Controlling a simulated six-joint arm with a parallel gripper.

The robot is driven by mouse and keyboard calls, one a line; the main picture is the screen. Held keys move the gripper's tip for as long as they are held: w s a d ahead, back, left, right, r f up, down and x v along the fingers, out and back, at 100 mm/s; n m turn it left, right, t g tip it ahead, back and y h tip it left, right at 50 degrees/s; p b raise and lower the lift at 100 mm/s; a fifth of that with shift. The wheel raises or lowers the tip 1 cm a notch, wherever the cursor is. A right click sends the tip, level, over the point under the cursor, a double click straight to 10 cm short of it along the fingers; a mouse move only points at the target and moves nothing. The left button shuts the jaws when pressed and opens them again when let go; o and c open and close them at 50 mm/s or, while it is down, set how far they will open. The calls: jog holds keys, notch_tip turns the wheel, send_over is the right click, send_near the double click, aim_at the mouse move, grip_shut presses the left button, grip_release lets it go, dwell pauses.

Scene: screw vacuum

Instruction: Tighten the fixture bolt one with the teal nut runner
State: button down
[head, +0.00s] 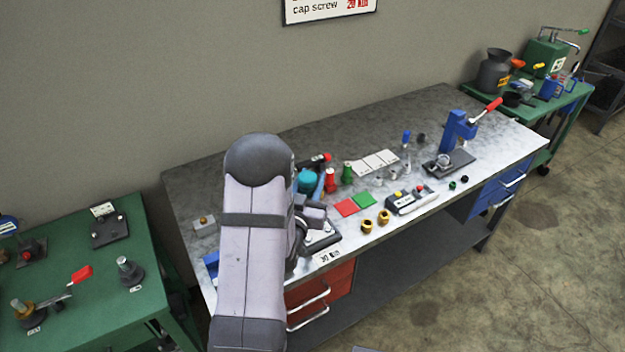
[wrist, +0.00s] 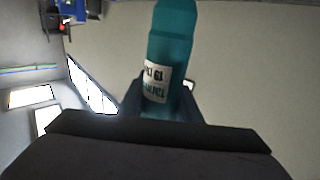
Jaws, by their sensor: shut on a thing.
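My gripper (wrist: 162,105) is shut on the teal nut runner (wrist: 173,45), which stands out between the fingers in the wrist view. Its white label is upside down in that view. In the head view the nut runner's teal body (head: 307,182) shows just right of my arm. The dark fixture plate (head: 329,240) with pale bolt heads lies at the bench's front edge, with a "20 Nm" card before it. My arm and wrist cover part of the fixture. I cannot tell which bolt is bolt one, or whether the runner's tip touches a bolt.
Red and green bottles (head: 331,180) stand close right of the runner. Red and green pads (head: 355,204), brass fittings (head: 367,227) and a button box (head: 410,200) lie further right. A blue press (head: 457,135) stands at the far right. The back of the bench (head: 350,120) is clear.

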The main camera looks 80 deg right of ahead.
jog(key=shift+b, duration=0.3)
jog(key=shift+f+b, duration=2.7)
jog(key=shift+b, duration=0.7)
